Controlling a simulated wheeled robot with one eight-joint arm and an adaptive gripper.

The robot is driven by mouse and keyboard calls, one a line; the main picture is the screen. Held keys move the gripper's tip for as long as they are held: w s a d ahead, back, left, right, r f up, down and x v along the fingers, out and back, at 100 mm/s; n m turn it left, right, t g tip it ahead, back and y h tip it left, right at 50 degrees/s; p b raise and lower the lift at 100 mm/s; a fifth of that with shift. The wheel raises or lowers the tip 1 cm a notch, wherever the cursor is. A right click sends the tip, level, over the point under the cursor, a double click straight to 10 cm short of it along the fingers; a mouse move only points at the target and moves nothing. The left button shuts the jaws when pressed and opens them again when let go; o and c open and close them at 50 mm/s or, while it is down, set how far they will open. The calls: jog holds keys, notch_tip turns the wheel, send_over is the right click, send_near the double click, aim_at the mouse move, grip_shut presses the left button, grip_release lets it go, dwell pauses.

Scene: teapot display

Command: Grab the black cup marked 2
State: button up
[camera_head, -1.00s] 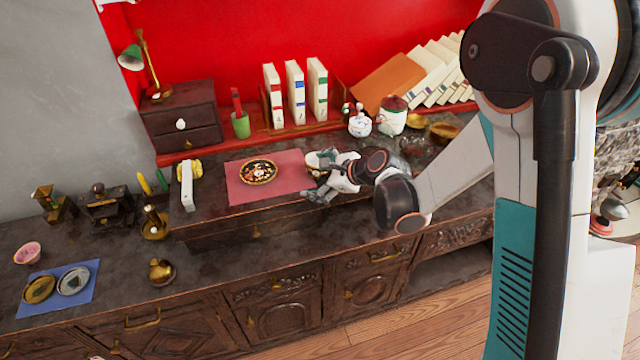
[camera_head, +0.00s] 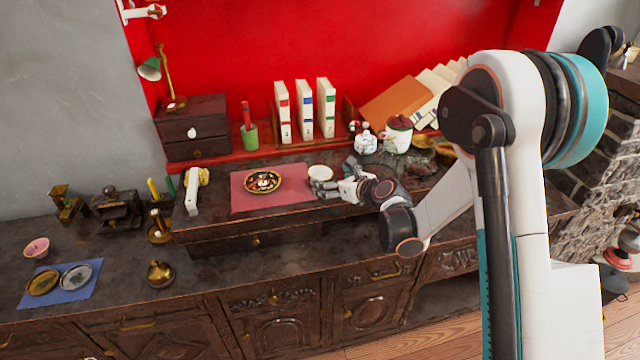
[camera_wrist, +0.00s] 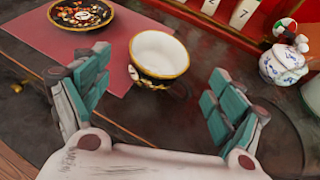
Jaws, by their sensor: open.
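A small cup (camera_wrist: 160,54) with a white inside and a dark, patterned outside with gold trim stands upright just ahead of my gripper in the wrist view. I cannot read a 2 on it; a small pale mark shows low on its left side. In the head view the cup (camera_head: 320,172) sits at the right edge of the pink mat (camera_head: 292,188). My gripper (camera_wrist: 152,92) is open and empty, its teal-padded fingers spread to either side, short of the cup. In the head view my gripper (camera_head: 328,188) is low beside the cup, on its near side.
A patterned dish (camera_head: 262,182) lies on the mat to the left. A blue-and-white pot (camera_head: 366,143) and a white lidded jar (camera_head: 398,136) stand to the right behind. White books (camera_head: 304,112) stand on the red shelf.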

aim_at(315, 173)
jog(key=shift+r+b+x, duration=0.1)
jog(key=shift+b+x, duration=0.5)
jog(key=shift+x, duration=0.8)
jog(key=shift+r+b+x, duration=0.15)
jog(key=shift+b+x, duration=0.4)
jog(key=shift+x, duration=0.8)
jog(key=c, duration=1.1)
